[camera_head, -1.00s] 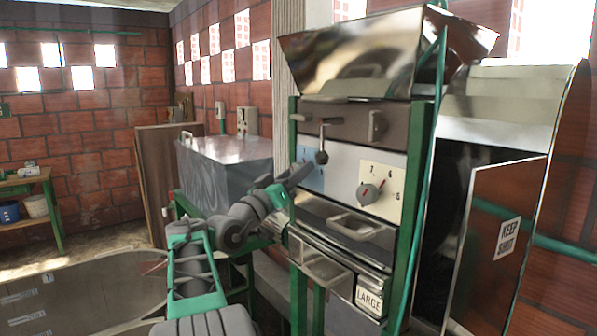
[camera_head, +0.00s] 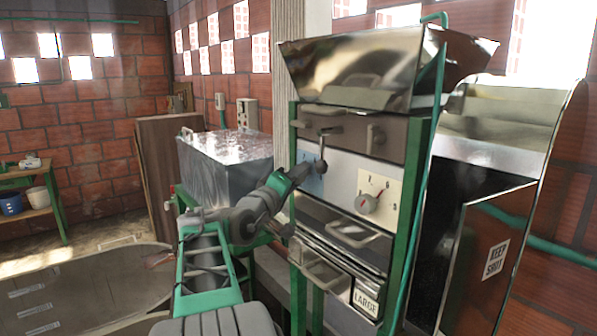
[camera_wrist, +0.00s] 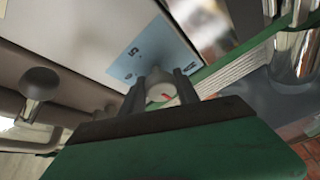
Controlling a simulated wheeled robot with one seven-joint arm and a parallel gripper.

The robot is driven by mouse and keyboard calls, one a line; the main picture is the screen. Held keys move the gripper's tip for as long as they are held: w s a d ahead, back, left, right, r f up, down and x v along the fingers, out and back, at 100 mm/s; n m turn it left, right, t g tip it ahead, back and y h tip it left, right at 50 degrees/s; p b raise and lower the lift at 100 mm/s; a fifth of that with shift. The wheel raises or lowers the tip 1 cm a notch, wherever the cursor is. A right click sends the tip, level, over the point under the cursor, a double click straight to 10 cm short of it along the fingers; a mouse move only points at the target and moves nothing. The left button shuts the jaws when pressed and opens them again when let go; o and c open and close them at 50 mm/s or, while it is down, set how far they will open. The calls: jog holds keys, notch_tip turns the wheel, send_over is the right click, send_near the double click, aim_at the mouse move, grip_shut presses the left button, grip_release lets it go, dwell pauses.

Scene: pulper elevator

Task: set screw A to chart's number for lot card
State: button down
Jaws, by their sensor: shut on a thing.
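The pulper (camera_head: 400,120) stands right of centre in the head view, with a shiny hopper on top. In the wrist view my gripper (camera_wrist: 162,92) is shut on a pale round screw knob (camera_wrist: 160,92) with a red pointer line. A blue dial plate (camera_wrist: 150,50) lies behind it, with a "5" readable; the other marks are small or hidden. In the head view my arm covers most of this blue plate (camera_head: 312,184). A second knob (camera_head: 366,203) with a red pointer sits on a cream dial plate to the right. No chart or lot card is readable.
A lever with a dark ball (camera_head: 321,167) hangs just above my gripper; it also shows in the wrist view (camera_wrist: 40,83). Below are metal trays and a "LARGE" label (camera_head: 366,301). A "KEEP SHUT" door (camera_head: 495,255) stands at right. A grey metal box (camera_head: 225,165) is behind my arm.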

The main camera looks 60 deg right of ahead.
jog(key=shift+f, duration=0.1)
dwell(0.4)
jog(key=c, duration=0.9)
grip_release()
jog(key=a+b, duration=0.3)
jog(key=a, duration=0.4)
jog(key=shift+w+a+f, duration=0.3)
jog(key=shift+a+f, duration=0.05)
jog(key=shift+a, duration=0.05)
